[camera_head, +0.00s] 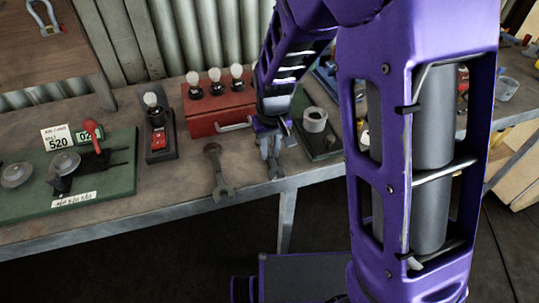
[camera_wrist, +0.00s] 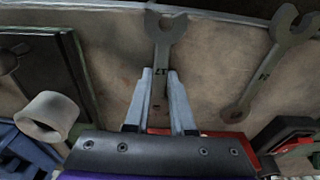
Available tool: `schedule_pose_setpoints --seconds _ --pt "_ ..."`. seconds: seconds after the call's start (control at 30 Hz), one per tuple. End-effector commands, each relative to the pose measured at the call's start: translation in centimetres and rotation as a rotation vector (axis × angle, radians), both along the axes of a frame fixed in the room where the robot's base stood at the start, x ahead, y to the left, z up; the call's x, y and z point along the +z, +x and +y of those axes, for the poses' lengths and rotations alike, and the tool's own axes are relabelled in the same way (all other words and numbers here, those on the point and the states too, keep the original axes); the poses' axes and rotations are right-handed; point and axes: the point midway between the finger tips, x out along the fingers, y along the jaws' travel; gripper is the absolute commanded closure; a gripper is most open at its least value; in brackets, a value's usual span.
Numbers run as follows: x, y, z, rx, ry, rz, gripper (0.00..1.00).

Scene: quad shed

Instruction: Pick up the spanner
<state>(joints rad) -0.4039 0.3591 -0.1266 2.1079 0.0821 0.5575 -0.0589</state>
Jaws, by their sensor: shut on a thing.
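A grey open-ended spanner (camera_wrist: 162,42) with small dark marks on its shaft lies between my fingers in the wrist view. Its open jaw points away from my palm, towards the bench edge. My gripper (camera_wrist: 159,78) is shut on its shaft; the gripper also shows in the head view (camera_head: 271,150), pointing down at the bench. I cannot tell whether this spanner is clear of the bench top. A second, similar spanner (camera_head: 217,172) lies to the left of my gripper in the head view, and to the right in the wrist view (camera_wrist: 270,68). It is apart from my fingers.
A red box (camera_head: 208,114) with bulbs on top stands behind the spanners on the bench (camera_head: 180,190). A dark tray with a pale ring (camera_head: 315,120) is to the right of my gripper. A switch block (camera_head: 158,140) and green board (camera_head: 120,170) stand left. The front edge is near.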

Motion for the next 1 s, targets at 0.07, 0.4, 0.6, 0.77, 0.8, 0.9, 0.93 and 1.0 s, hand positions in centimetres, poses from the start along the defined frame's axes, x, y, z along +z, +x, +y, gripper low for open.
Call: schedule_pose_setpoints --seconds 0.07,0.4,0.6,0.77,0.8,0.9,0.93,1.0 --pt "0.0 0.0 0.0 0.0 0.0 0.001 1.0" --pt "0.6 0.0 0.0 0.001 0.0 0.0 1.0" --pt "4.2 0.1 0.0 0.002 0.001 -0.005 1.0" --pt "7.5 0.1 0.0 -0.001 0.002 -0.004 1.0" --pt "8.2 0.1 0.0 0.0 0.001 -0.004 1.0" --pt "9.4 0.1 0.0 0.0 0.001 -0.002 1.0" --pt "9.7 0.1 0.0 0.001 0.001 -0.003 1.0" --pt "10.1 0.0 0.0 0.001 0.0 -0.001 1.0"
